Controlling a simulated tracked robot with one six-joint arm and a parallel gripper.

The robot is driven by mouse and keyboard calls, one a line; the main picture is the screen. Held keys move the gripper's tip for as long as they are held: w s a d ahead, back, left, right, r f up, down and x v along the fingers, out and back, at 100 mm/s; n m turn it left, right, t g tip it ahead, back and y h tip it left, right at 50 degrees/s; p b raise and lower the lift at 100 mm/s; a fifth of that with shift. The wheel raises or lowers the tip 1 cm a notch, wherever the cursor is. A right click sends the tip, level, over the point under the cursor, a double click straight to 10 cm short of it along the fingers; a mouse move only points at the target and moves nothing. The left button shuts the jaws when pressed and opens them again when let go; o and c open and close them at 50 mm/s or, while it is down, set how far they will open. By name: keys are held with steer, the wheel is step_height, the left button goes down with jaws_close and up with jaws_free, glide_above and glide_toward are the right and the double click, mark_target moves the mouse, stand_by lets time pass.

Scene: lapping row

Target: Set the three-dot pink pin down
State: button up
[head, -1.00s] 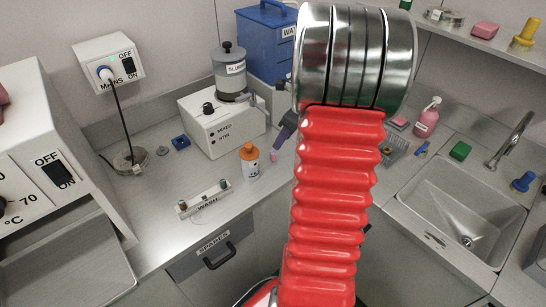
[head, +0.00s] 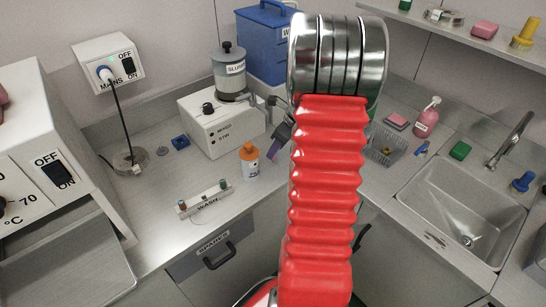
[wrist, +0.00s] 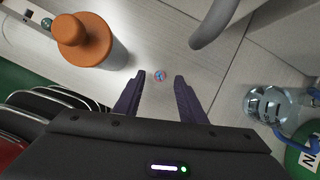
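A small round pinkish disc with blue marks (wrist: 160,76), which looks like the pin seen end-on, shows in the wrist view just between the tips of my gripper (wrist: 159,80). The two dark purple fingers are apart, with clear gaps on both sides of the disc. I cannot count its dots. In the head view my gripper (head: 277,152) is low over the counter, right of the orange-capped bottle (head: 249,162). The pin does not show there.
The bottle's orange cap (wrist: 85,42) is close at upper left of the wrist view. A glass item (wrist: 272,106) is at its right. The wash rack (head: 205,200) is left of the bottle, and the stirrer box (head: 222,125) is behind. A wire basket (head: 386,147) is at right.

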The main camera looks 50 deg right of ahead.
steer(key=shift+x, duration=1.1)
jaws_close()
